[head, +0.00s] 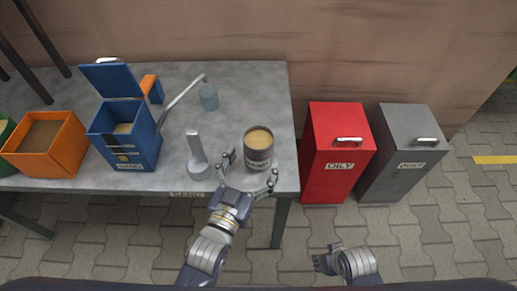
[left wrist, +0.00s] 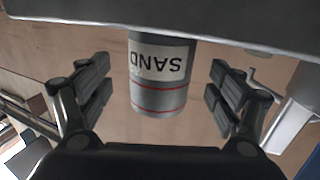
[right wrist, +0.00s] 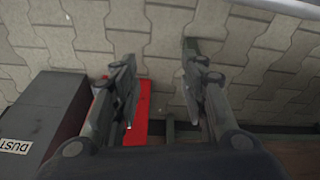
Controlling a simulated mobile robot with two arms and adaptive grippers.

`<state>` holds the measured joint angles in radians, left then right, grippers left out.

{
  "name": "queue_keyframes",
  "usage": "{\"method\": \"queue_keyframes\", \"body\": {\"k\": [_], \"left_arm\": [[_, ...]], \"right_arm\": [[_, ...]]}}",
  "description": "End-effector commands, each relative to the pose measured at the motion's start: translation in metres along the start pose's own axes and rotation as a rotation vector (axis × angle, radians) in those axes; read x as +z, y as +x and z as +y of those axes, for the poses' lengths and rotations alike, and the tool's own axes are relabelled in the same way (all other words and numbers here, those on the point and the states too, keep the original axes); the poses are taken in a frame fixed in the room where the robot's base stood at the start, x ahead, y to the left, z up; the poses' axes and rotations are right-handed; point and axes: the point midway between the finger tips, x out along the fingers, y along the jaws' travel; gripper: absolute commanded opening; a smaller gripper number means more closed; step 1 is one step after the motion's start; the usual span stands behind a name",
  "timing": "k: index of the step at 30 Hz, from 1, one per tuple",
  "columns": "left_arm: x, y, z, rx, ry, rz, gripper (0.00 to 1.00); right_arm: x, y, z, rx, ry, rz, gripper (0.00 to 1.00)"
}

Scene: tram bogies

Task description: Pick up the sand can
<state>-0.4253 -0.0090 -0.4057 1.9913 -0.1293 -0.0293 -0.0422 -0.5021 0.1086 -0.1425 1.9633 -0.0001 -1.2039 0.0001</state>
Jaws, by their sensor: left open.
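The sand can (head: 259,152) is a grey cylinder with tan contents, standing upright near the front right corner of the grey table. In the left wrist view the can (left wrist: 160,85) shows a white SAND label and red bands, upside down, between the fingers. My left gripper (head: 248,172) is open at the table's front edge, one finger to each side of the can; clear gaps show between fingers and can in the left wrist view (left wrist: 160,92). My right gripper (head: 325,262) is low, away from the table; in the right wrist view (right wrist: 158,85) its fingers are apart and empty.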

Motion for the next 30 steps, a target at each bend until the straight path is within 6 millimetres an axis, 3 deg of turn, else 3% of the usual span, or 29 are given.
{"method": "queue_keyframes", "body": {"k": [7,16,17,23,30], "left_arm": [[0.0,0.035,-0.001,-0.001,-0.001,0.003,0.84],[0.0,0.04,-0.001,-0.001,0.0,0.0,0.84],[0.0,0.04,-0.001,-0.001,0.0,0.0,0.82],[0.0,0.039,-0.001,-0.001,0.0,0.0,0.37],[-0.001,0.039,-0.001,-0.001,0.0,0.002,0.34]], "right_arm": [[-0.007,-0.02,0.002,0.003,0.002,0.014,0.4],[-0.008,-0.024,0.002,0.003,0.002,0.014,0.4],[-0.008,-0.024,0.002,0.003,0.002,0.014,0.4],[-0.008,-0.024,0.002,0.003,0.002,0.014,0.4],[-0.008,-0.024,0.002,0.003,0.003,0.014,0.4]]}}
